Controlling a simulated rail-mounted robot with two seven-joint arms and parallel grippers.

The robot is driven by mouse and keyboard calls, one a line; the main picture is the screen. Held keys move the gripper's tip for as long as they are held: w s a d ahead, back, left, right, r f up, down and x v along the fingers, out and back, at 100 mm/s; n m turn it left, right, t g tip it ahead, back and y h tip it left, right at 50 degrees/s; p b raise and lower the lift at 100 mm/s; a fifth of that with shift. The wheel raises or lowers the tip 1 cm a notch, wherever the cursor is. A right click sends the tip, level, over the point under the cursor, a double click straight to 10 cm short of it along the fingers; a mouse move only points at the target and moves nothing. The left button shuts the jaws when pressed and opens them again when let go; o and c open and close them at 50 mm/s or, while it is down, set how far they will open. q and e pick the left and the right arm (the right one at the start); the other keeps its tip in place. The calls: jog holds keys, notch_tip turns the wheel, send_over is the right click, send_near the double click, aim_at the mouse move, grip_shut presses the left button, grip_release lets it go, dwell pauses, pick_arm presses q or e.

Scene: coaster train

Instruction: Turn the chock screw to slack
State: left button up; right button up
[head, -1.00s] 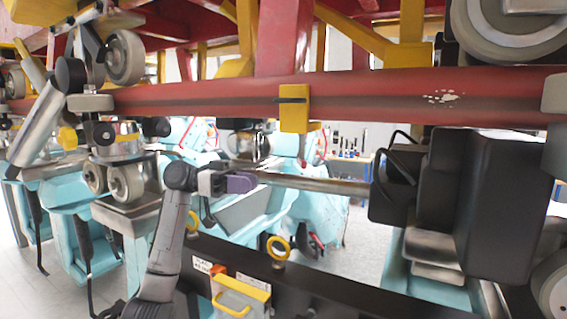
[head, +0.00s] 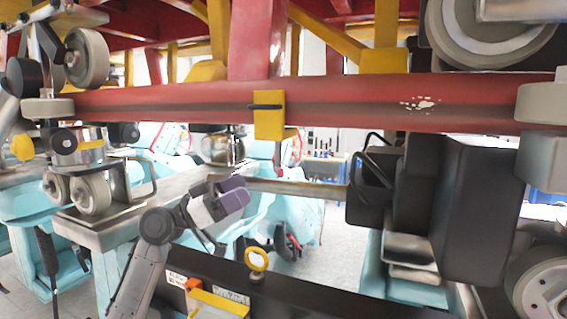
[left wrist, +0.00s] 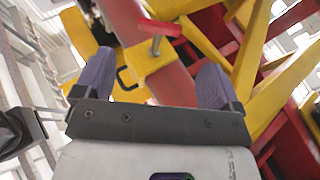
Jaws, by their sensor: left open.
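The yellow chock (head: 270,115) sits on the red rail in the head view. In the left wrist view the chock (left wrist: 143,72) carries a screw with a red cross handle (left wrist: 158,28) on a metal shank. My left gripper (head: 238,192) has purple fingers and is below and left of the chock in the head view. In the left wrist view the gripper (left wrist: 154,80) is open, its fingers apart on either side of the chock's image, with nothing between them. The screw stands beyond the fingertips and apart from them. The right gripper is not in view.
The red rail (head: 350,104) runs across the head view. Yellow and red supports stand behind it. A black block assembly (head: 440,205) is at right, and grey wheels (head: 88,57) are at left.

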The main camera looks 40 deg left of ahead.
aim_at(275, 172)
pick_arm(q)
jog(key=p+x, duration=0.4)
jog(key=x, duration=0.6)
jog(key=shift+r+p, duration=0.1)
jog(key=shift+p, duration=0.25)
jog(key=shift+w+d+r, duration=0.2)
jog(key=shift+w+d, duration=0.15)
jog(key=shift+w, duration=0.25)
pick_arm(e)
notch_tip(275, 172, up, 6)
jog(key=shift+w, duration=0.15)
